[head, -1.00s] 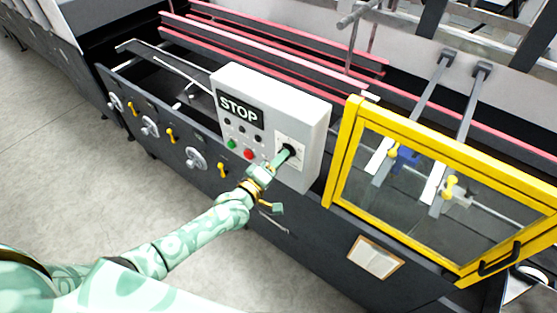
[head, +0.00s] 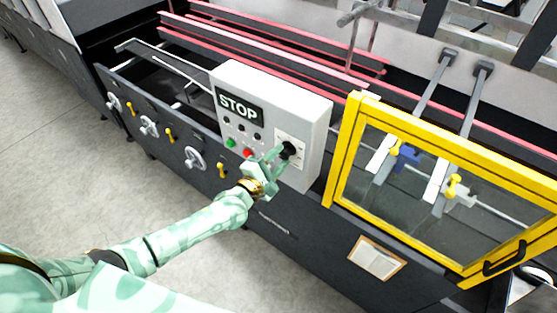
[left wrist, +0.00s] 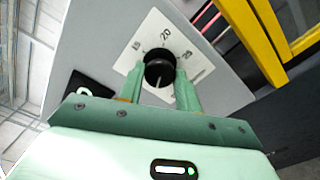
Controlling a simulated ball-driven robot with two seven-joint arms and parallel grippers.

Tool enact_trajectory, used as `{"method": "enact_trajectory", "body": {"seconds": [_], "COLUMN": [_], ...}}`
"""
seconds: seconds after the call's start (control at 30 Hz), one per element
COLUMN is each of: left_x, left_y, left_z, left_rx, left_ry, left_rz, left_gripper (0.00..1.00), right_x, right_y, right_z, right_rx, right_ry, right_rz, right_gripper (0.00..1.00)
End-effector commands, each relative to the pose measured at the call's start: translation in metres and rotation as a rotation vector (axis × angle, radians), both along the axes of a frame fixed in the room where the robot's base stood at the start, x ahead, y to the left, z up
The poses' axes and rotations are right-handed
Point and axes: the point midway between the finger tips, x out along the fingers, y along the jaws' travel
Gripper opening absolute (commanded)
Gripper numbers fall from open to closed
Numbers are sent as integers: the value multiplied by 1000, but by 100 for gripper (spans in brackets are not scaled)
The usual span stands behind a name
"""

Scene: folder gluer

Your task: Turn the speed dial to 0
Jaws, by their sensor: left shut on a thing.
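The speed dial (head: 288,149) is a black round knob on a white scale plate, at the right side of the grey control box (head: 318,135). In the left wrist view the dial (left wrist: 159,70) shows a pale pointer line toward the bottom of that picture; the numbers 20 and others stand around it. My left gripper (head: 282,152) reaches the dial from the lower left. Its two green fingers (left wrist: 160,82) lie on either side of the knob and are shut on it. My right gripper is in neither view.
A STOP label (head: 240,108), a green button (head: 231,142) and a red button (head: 248,153) are on the same box face, left of the dial. A yellow-framed clear guard (head: 343,150) stands close on the right. A framed paper (head: 377,258) hangs below.

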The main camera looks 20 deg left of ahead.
Motion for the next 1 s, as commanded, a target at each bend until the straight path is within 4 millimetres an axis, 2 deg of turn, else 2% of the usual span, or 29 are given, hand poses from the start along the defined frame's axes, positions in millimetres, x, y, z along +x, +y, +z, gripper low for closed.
{"method": "enact_trajectory", "body": {"seconds": [0.7, 0.73, 0.77, 0.8, 1.0], "left_x": [-1, -1, -1, -1, 0], "left_y": [0, 0, 0, 0, 0], "left_z": [-2, -2, -1, -1, -1], "left_rx": [-66, -66, -66, -66, -66], "left_ry": [29, 28, 28, 28, 26], "left_rz": [0, 0, 0, 0, 0], "left_gripper": [11, 42, 51, 56, 56], "right_x": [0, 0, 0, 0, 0], "right_y": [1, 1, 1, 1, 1], "right_z": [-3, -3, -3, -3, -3], "right_rx": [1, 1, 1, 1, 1], "right_ry": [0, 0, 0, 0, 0], "right_rz": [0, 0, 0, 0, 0], "right_gripper": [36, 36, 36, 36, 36]}}
